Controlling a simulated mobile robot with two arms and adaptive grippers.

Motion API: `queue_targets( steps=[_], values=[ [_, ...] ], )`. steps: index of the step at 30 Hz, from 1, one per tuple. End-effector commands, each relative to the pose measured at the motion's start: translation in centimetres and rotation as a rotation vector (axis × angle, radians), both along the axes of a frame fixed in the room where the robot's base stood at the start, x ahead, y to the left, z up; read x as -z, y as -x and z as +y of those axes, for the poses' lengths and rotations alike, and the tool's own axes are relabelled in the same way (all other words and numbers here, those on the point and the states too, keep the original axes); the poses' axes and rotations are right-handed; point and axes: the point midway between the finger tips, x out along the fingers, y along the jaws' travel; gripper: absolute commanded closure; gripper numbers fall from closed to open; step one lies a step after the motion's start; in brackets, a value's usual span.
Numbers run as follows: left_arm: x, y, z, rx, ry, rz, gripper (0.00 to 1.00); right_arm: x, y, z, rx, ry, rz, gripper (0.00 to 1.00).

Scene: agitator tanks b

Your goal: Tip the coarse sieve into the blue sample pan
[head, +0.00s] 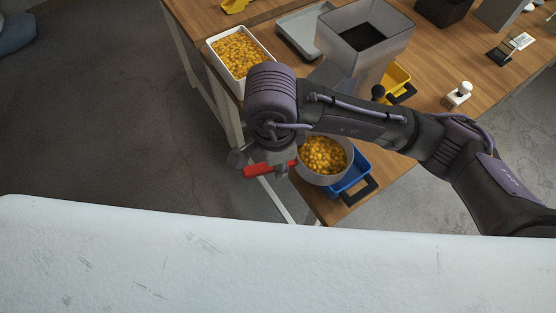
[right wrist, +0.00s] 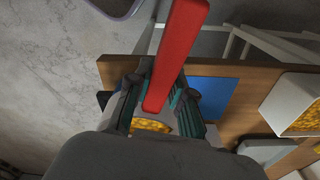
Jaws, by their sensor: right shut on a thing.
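My right gripper (head: 279,166) is shut on the red handle (head: 257,171) of the coarse sieve, a round grey bowl (head: 322,180) full of yellow-orange pieces (head: 323,154). In the head view the sieve looks roughly level and overlaps the blue sample pan (head: 361,170), which has a black handle; I cannot tell the gap between them. In the right wrist view the red handle (right wrist: 178,50) runs up from between the fingers (right wrist: 162,105). The blue pan (right wrist: 213,98) shows beyond, with some yellow pieces (right wrist: 150,126) below. My left gripper is not in view.
A white tray of yellow pieces (head: 211,57) stands at the table's left edge. Behind are a grey tray (head: 294,39), a clear-walled hopper (head: 345,62), a yellow pan (head: 397,80) and a small white-topped item (head: 459,94). A pale surface (head: 250,265) fills the foreground.

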Motion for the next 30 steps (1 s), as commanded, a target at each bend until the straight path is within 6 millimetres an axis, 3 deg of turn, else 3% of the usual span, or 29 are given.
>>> queue_targets(
  steps=[4, 14, 30],
  values=[
    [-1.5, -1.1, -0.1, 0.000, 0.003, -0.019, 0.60, -1.4, 0.0, -0.1, 0.001, -0.062, 0.028, 1.00],
    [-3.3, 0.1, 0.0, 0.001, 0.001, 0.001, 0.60, -3.5, -0.1, -0.2, 0.002, -0.199, 0.084, 1.00],
    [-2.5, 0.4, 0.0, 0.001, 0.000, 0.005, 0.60, -4.5, -0.2, -0.4, 0.001, -0.274, 0.115, 1.00]
  ],
)
